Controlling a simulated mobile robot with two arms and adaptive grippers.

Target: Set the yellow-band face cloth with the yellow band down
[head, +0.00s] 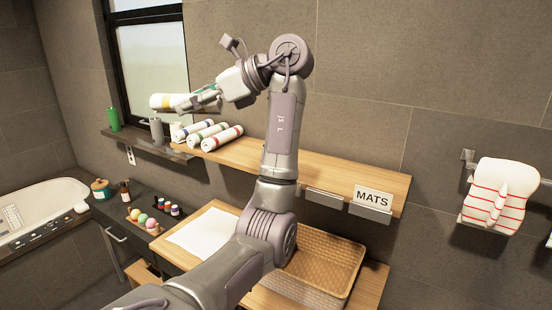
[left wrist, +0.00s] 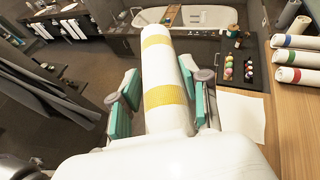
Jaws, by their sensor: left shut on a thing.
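The yellow-band face cloth (head: 159,101) is a white roll with yellow bands. In the left wrist view the cloth (left wrist: 162,75) stretches away from the camera between the teal finger pads, with two yellow bands showing. My left gripper (head: 200,101) is shut on it and holds it in the air, above the left end of the wooden shelf (head: 340,171) and in front of the window. Three other white rolled cloths lie side by side on the shelf: blue-band (head: 189,130), green-band (head: 207,133) and red-band (head: 222,138). My right gripper is not in view.
A grey bottle (head: 156,130) and a green bottle (head: 113,119) stand left of the rolls. A MATS sign (head: 373,199) is at the shelf's right front. A wicker basket (head: 330,250) and a white sheet (head: 200,232) are below. The shelf right of the rolls looks clear.

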